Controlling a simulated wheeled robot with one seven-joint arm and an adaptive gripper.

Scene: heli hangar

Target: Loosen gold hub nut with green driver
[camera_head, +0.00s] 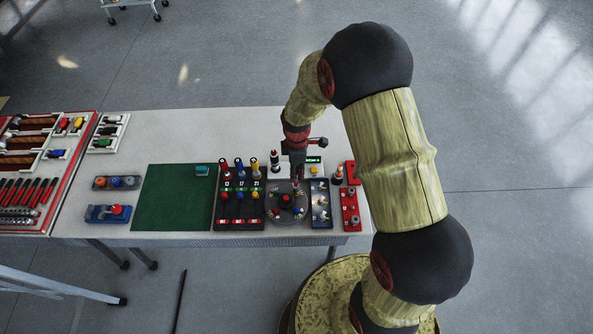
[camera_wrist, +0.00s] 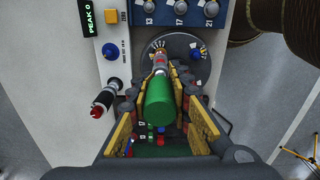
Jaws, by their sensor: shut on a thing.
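My gripper (camera_head: 298,180) reaches down over the round grey hub plate (camera_head: 272,212) on the table. In the wrist view, its yellow-padded fingers (camera_wrist: 166,92) are shut around the green driver (camera_wrist: 159,103), a smooth green cylinder handle. The driver's grey and red front end (camera_wrist: 159,62) points away from the palm, toward the hub plate (camera_wrist: 178,42). Yellowish pieces and a blue knob (camera_wrist: 195,53) show on or beside the plate. Whether the tip touches a nut cannot be told.
The socket rack (camera_head: 238,208) marked 13, 17, 21 stands just left of the hub plate. A blue tray (camera_head: 320,215) and a red block (camera_head: 350,220) stand close to its right. A panel reading "PEAK 0" (camera_wrist: 88,18) is behind. The green mat (camera_head: 172,205) is mostly clear.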

